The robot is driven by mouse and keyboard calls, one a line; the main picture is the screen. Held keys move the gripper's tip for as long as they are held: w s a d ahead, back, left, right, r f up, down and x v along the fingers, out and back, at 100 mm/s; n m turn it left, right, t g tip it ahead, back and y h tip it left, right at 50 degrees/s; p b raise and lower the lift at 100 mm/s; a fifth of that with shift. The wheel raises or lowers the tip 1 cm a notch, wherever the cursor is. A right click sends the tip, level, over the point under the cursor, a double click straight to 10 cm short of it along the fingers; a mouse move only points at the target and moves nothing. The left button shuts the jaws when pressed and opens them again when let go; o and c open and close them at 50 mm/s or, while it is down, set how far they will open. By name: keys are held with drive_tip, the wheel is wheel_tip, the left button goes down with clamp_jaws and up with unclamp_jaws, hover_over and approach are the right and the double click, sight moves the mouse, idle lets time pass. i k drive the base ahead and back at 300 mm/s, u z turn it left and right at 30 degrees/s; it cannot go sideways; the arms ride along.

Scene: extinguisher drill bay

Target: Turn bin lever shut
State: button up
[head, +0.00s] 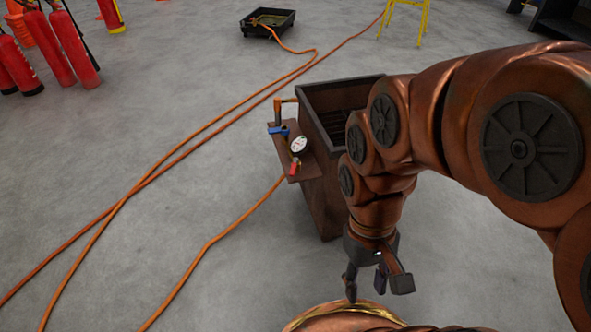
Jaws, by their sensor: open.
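A dark brown bin (322,200) with an open top stands on the floor near the middle of the head view. A brown plate (307,169) on its left side carries the fittings: a blue lever (278,130), a round white gauge (298,146) and a red lever (294,168) at the near end. I cannot tell which lever is the bin lever, or whether either valve is open. My gripper (377,286) hangs to the right of and nearer than the plate, fingers apart, empty, pointing down. It is apart from both levers. My arm hides the bin's right side.
Orange hoses (210,243) run over the floor at left, one up to the plate. Red extinguishers (70,50) stand at upper left. A black tray (286,29) and a yellow stand (405,16) are at the back. The floor left of the bin is otherwise clear.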

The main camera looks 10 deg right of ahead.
sight(293, 170)
drive_tip(key=k, duration=0.35)
drive_tip(key=u, duration=1.3)
